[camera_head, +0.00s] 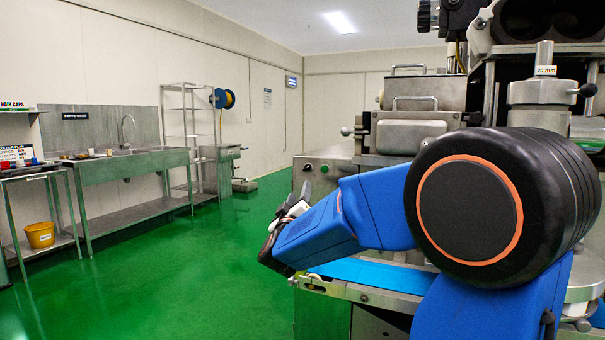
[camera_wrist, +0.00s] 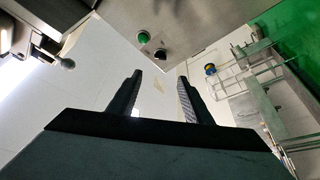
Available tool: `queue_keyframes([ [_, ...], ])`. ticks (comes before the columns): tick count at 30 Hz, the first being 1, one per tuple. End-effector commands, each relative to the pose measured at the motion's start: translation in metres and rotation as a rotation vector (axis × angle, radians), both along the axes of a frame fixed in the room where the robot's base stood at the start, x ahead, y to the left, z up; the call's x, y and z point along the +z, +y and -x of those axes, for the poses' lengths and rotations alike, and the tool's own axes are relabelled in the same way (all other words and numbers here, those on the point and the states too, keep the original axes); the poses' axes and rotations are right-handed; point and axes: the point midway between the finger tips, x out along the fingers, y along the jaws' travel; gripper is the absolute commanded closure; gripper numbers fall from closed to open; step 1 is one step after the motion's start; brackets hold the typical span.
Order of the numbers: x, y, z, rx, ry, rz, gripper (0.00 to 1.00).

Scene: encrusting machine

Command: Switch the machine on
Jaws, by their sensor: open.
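The machine (camera_head: 345,165) stands on the right of the head view, a steel body with a blue belt low at its front. Its steel panel also shows at the top of the wrist view (camera_wrist: 190,20). A green button (camera_wrist: 143,37) and a smaller dark control (camera_wrist: 160,53) sit near that panel's edge. My gripper (camera_wrist: 159,78) is open and empty, its two dark fingers apart and pointing toward the panel edge, with the controls seen above the gap between them. I see no contact. In the head view, my arm partly hides the machine, and the fingers are hard to make out.
A steel sink bench (camera_head: 135,170) and a rack (camera_head: 187,125) stand along the left wall. A yellow bucket (camera_head: 40,235) sits on a low shelf. The green floor (camera_head: 200,275) is clear between them and the machine. A lever with a ball knob (camera_wrist: 67,63) sticks out at the wrist view's left.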

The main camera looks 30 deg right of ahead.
Motion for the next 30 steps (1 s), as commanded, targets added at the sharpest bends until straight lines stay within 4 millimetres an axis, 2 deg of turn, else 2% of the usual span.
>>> queue_keyframes([
  [21,0.036,-0.072,-0.095,0.001,0.001,0.0,0.55],
  [30,0.043,-0.086,-0.115,0.002,0.001,-0.001,0.55],
])
